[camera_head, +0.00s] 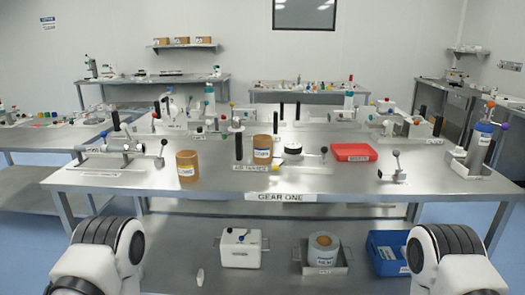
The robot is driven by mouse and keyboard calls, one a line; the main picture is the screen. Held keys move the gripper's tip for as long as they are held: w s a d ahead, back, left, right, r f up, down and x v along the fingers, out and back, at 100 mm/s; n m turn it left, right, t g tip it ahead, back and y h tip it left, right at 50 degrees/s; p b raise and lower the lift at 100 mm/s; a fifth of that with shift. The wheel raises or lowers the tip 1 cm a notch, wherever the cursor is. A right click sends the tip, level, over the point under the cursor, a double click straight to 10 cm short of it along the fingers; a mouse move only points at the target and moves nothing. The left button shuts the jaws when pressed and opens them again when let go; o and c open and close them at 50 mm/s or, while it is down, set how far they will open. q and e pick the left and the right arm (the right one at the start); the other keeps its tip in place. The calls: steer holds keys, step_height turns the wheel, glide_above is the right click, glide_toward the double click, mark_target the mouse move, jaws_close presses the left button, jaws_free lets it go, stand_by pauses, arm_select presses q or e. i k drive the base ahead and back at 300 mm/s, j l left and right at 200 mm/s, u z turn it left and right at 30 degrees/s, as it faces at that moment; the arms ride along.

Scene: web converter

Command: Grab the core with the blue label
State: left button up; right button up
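Two brown cylindrical cores stand upright on the steel table (340,182). The left core (187,158) has a label that looks yellowish. The other core (262,142), farther back and right of it, has a pale label with what looks like blue on it; the print is too small to read. A greyish-white roll (323,241) on the lower shelf also has a bluish-white label. Only parts of my two white arms show, at the bottom left and bottom right corners, well short of the cores. Neither gripper's fingers are in view.
A red case (353,152) and a black-topped round item (293,148) are right of the cores. A lever fixture (125,148) is at left, a blue bottle (480,143) at right. A blue bin (388,253) and white box (240,247) sit below. The table's front strip is mostly clear.

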mark_target(262, 143)
steer(key=i+l+z, duration=0.1)
steer(key=i+z, duration=0.15)
steer(key=i, duration=0.6)
